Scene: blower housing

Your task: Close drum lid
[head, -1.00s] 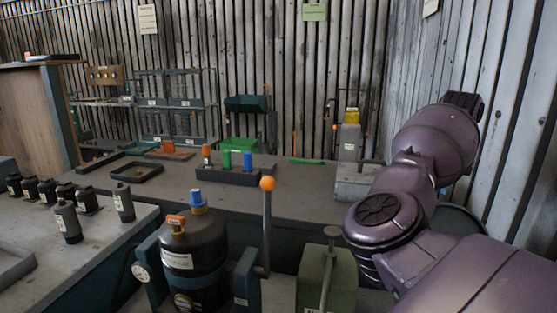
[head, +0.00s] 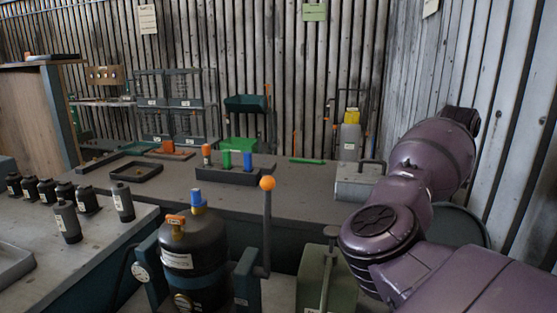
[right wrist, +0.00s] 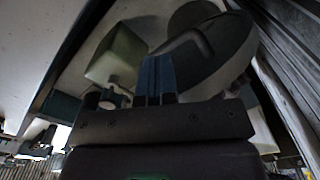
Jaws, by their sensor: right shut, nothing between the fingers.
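A dark round rim (head: 466,224), apparently the drum or its lid, shows behind my right arm in the head view; the arm covers most of it. In the right wrist view a broad grey round piece (right wrist: 232,62) with a dark bent bar across it lies beyond the fingers, beside a darker round shape. I cannot tell how far the lid is open. My right gripper (right wrist: 155,62) has its blue fingers together and empty. They overlap the round piece in that view; contact cannot be told. The head view hides these fingers. My left gripper is not in view.
A dark canister (head: 190,262) with orange and blue fittings stands in front, beside a lever with an orange knob (head: 267,183). A green box (head: 338,275) and a grey case with a handle (head: 358,182) are near my right arm. Corrugated walls close the back and right.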

